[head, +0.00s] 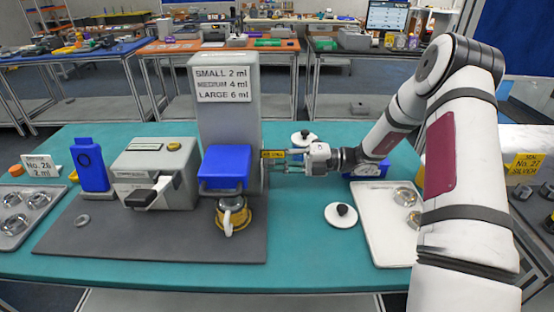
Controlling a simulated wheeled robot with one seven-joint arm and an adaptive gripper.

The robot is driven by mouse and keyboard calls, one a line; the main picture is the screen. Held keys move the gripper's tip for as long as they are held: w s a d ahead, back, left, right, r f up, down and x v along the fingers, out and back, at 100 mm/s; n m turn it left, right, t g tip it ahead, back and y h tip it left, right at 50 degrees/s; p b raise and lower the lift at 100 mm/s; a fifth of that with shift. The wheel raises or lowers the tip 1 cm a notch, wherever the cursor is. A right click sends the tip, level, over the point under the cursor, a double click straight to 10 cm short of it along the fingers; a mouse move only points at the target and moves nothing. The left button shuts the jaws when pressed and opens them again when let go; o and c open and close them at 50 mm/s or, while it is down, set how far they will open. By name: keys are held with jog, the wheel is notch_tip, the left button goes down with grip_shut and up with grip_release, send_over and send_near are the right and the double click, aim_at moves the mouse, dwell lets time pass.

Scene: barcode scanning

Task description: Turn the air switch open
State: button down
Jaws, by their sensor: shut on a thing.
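A grey dispensing machine (226,100) stands upright in the middle of the table, with a blue block (224,166) on its front. My gripper (278,164) reaches in from the right, level with the blue block, and is shut on the air switch. The switch is small and mostly hidden by the fingers, so its turn angle cannot be told.
A brass-coloured pot (233,216) sits below the blue block. A grey box with a lever (155,172) and a blue stand (93,165) are to the left. Round white lids (341,215) and a white tray (376,245) lie right. The teal table front (200,278) is clear.

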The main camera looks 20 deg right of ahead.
jog(key=shift+d+m, duration=0.1)
jog(key=shift+m, duration=0.3)
jog(key=c, duration=1.7)
grip_release()
jog(key=shift+d, duration=0.1)
jog(key=v, duration=1.1)
jog(key=shift+s+d, duration=0.15)
jog(key=shift+d, duration=0.2)
